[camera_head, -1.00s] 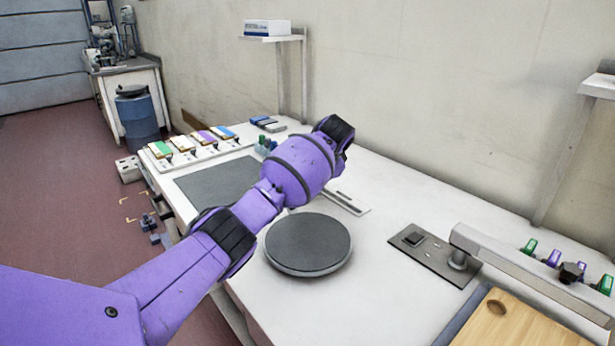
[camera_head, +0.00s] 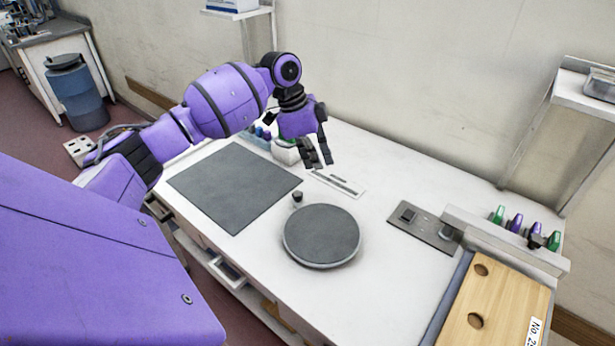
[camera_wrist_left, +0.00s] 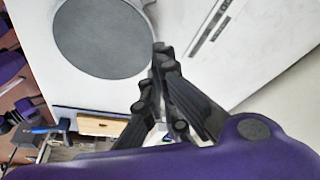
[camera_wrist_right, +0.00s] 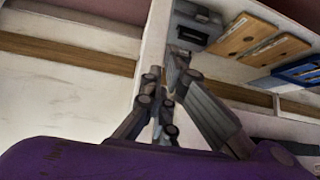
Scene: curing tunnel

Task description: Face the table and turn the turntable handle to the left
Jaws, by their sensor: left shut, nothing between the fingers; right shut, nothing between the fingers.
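The turntable (camera_head: 321,236) is a round grey disc with a pale rim on the white table (camera_head: 380,275). A small dark knob, the handle (camera_head: 298,197), stands at its upper-left edge. My left gripper (camera_head: 320,163) points down above the table, beyond and slightly right of the handle, apart from it. Its fingers are shut and empty. In the left wrist view the disc (camera_wrist_left: 103,38) lies left of the shut fingers (camera_wrist_left: 162,50); I cannot make out the handle there. My right gripper (camera_wrist_right: 172,55) is shut and empty, and shows only in its own wrist view.
A dark square mat (camera_head: 232,187) lies left of the turntable, and a slotted plate (camera_head: 339,184) behind it. On the right are a grey plate (camera_head: 422,229), a rail with coloured clips (camera_head: 510,240) and a wooden board (camera_head: 498,300). Clear table lies in front of the turntable.

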